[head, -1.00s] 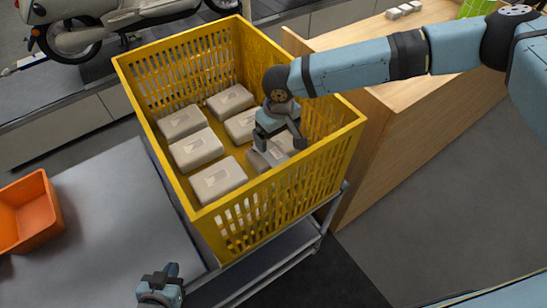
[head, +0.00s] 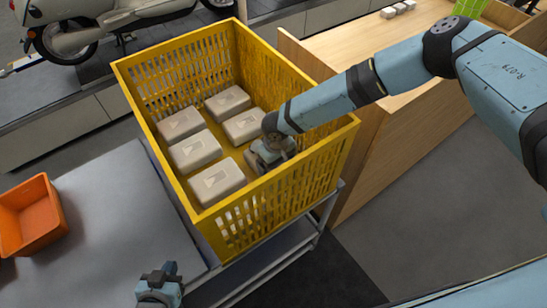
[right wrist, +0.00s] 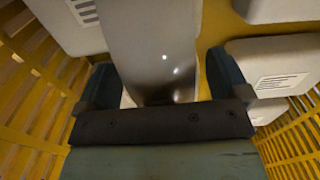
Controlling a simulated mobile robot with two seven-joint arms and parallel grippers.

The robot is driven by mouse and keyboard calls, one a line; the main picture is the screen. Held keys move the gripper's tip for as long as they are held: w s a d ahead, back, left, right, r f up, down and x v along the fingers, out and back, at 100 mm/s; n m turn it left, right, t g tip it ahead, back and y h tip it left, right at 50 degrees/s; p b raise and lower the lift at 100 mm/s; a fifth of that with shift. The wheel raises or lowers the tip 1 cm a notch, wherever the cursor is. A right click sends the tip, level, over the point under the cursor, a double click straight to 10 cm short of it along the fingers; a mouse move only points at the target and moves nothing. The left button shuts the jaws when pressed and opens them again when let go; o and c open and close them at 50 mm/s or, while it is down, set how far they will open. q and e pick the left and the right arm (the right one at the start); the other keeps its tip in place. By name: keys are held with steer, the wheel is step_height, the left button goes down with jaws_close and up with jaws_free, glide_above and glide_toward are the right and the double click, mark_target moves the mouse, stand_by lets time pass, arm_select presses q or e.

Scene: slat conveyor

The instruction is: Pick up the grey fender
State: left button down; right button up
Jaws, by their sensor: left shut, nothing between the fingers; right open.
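The grey fender (right wrist: 152,45), smooth and shiny, shows in the right wrist view between the two fingers of my right gripper (right wrist: 168,85). In the head view my right gripper (head: 268,158) is down inside the yellow crate (head: 285,200), at its near right corner, and hides what lies beneath it. It is open, with a finger on either side of the fender; I cannot tell whether they touch it. My left gripper (head: 160,277) is shut and empty, low in the head view, outside the crate.
Several pale packages (head: 218,181) lie in the crate around my right gripper. The crate's slotted walls stand close by. An orange bin (head: 48,240) stands on a grey surface (head: 110,220) at left. A wooden counter (head: 365,150) stands at right, a scooter (head: 105,25) behind.

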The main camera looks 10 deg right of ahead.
steer(key=shift+f, duration=0.7)
steer(key=c, duration=1.2)
steer(key=shift+r, duration=0.1)
